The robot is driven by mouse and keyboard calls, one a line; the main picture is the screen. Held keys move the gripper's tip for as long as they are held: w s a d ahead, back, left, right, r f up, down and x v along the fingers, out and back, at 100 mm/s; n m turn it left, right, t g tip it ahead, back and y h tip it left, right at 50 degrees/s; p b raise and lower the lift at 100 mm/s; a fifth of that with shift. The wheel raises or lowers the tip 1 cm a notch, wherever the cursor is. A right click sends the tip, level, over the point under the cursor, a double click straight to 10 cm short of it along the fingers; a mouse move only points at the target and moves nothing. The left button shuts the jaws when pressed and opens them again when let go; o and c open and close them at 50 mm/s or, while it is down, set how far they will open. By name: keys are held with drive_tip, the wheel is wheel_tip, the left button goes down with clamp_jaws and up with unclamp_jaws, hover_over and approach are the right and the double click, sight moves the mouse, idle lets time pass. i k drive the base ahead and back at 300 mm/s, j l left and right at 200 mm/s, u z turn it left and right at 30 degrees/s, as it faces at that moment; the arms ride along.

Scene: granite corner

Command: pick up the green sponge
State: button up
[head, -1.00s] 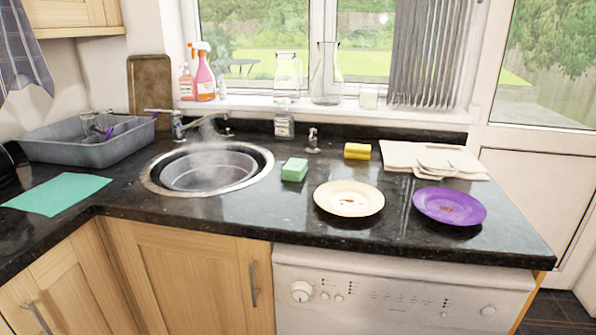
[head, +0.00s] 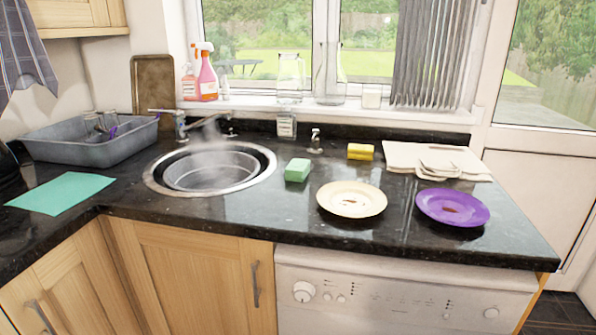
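The green sponge (head: 297,170) is a small light-green block in the head view. It lies on the black granite counter (head: 262,218), just right of the round sink and behind the cream plate, touching neither. Nothing covers it. My gripper and arm do not show in the head view.
A steaming round sink (head: 212,170) is left of the sponge. A cream plate (head: 351,199) and a purple plate (head: 452,207), both soiled, lie to the right. A grey basin (head: 90,145) stands left.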

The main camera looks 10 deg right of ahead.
sight(297, 170)
drive_tip(key=z, duration=0.75)
drive_tip(key=j+z, duration=0.2)
drive_tip(key=z, duration=0.25)
drive_tip(key=j+z, duration=0.25)
drive_tip(key=z, duration=0.15)
drive_tip(key=j, duration=1.05)
drive_tip(key=i+j, duration=0.15)
drive_tip(key=j, duration=0.2)
drive_tip(key=i+j, duration=0.15)
drive_tip(key=j, duration=0.2)
drive_tip(key=i+j, duration=0.4)
drive_tip(key=i, duration=0.2)
